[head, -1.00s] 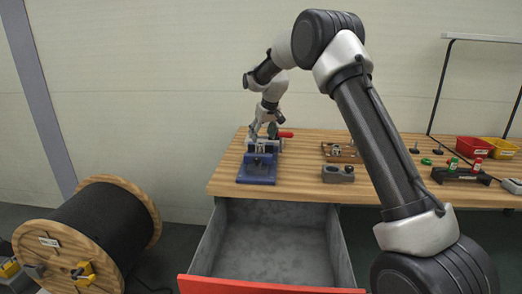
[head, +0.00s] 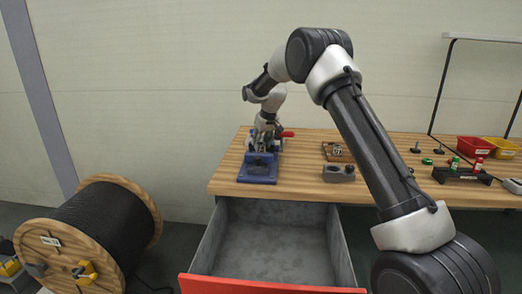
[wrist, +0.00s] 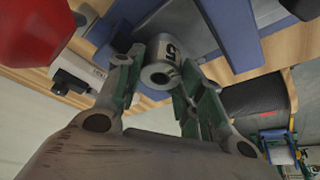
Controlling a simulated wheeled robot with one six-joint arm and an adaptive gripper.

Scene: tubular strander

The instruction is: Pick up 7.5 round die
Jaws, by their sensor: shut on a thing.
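The round die (wrist: 158,74) is a small grey metal ring with a hole; dark marking that looks like a "5" shows on its side in the wrist view. My gripper (wrist: 163,66) has its green-and-grey fingers on either side of the die and is shut on it. In the head view my gripper (head: 263,143) is low over the blue fixture (head: 257,172) at the left end of the bench. The die is too small and hidden to make out there. I cannot tell whether it still touches the fixture.
A red handle (head: 287,134) is close beside my gripper. A grey block (head: 338,173) and a wooden holder stand to the right on the bench (head: 302,148). An open drawer (head: 270,250) juts out below. A cable drum (head: 95,232) stands at left; red and yellow bins are far right.

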